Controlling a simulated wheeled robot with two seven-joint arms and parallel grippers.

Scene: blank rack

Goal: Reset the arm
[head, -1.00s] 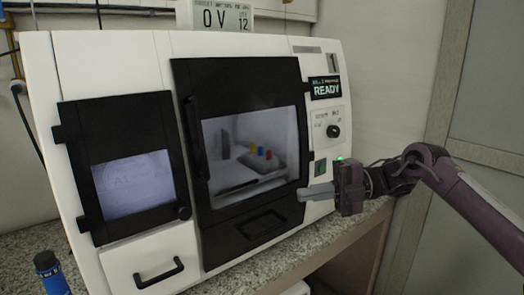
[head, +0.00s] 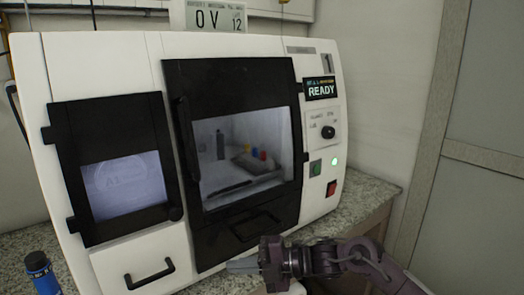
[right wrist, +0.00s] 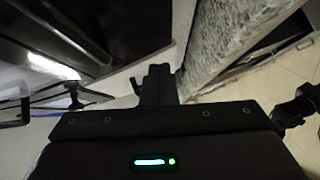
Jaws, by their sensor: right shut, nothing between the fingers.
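My right gripper (head: 245,265) is low in front of the machine in the head view, at the counter's front edge and below the dark door. It is shut and empty, with its fingers pointing left. It looks apart from the machine. In the right wrist view the gripper (right wrist: 158,80) points away from the camera, beside the speckled counter edge. My left gripper does not show in the head view.
A white machine (head: 130,262) with two dark doors stands on the granite counter (head: 365,192). Its screen (head: 321,89) reads READY, and a green light glows above a red switch (head: 331,187). A blue-and-black cylinder (head: 42,275) stands at lower left. A wall is at right.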

